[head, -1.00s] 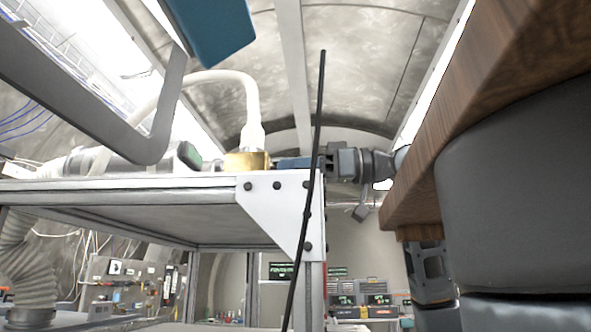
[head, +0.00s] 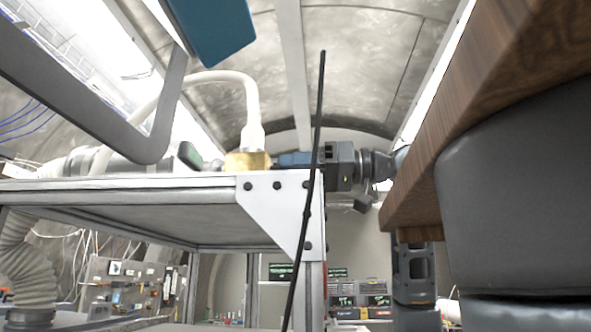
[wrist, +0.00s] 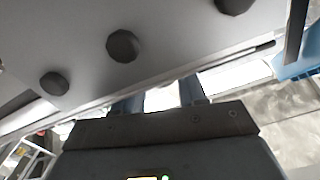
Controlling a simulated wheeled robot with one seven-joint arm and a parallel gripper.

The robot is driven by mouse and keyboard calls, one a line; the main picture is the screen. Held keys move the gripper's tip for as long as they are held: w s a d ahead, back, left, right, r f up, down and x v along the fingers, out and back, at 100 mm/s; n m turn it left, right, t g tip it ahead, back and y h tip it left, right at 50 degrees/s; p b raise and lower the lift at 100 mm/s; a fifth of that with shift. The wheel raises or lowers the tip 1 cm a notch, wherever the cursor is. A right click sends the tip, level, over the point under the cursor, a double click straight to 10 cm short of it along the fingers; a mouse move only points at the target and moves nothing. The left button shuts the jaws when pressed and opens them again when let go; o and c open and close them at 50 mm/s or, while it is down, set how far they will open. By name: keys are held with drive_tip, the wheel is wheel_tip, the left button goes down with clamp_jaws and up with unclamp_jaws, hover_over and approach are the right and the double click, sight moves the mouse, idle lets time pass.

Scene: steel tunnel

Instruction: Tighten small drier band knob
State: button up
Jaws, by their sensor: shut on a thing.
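My gripper (head: 297,160) reaches in from the right just above the table frame's corner, its blue fingers pointing left toward a brass block (head: 240,160). The white hose (head: 252,115) rises from this block. The fingers also show in the wrist view (wrist: 158,99), apart with a bright gap between their visible parts. Their tips are hidden behind the frame edge there. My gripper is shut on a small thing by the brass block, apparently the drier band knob. The knob itself is hidden and I cannot make out its shape or turn.
The metal table frame (head: 120,184) with a bolted white corner plate (head: 275,205) lies close below my gripper. A thin black rod (head: 308,185) crosses in front of it. A wooden slab (head: 500,110) fills the right side. A blue panel (head: 212,30) hangs above.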

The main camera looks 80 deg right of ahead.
drive_tip(key=o, duration=0.8)
drive_tip(key=shift+s+d+b, duration=0.15)
drive_tip(key=shift+s+b, duration=0.4)
drive_tip(key=shift+s, duration=1.4)
drive_tip(key=shift+s+d+b, duration=0.15)
drive_tip(key=shift+s+b, duration=0.4)
drive_tip(key=shift+s, duration=1.4)
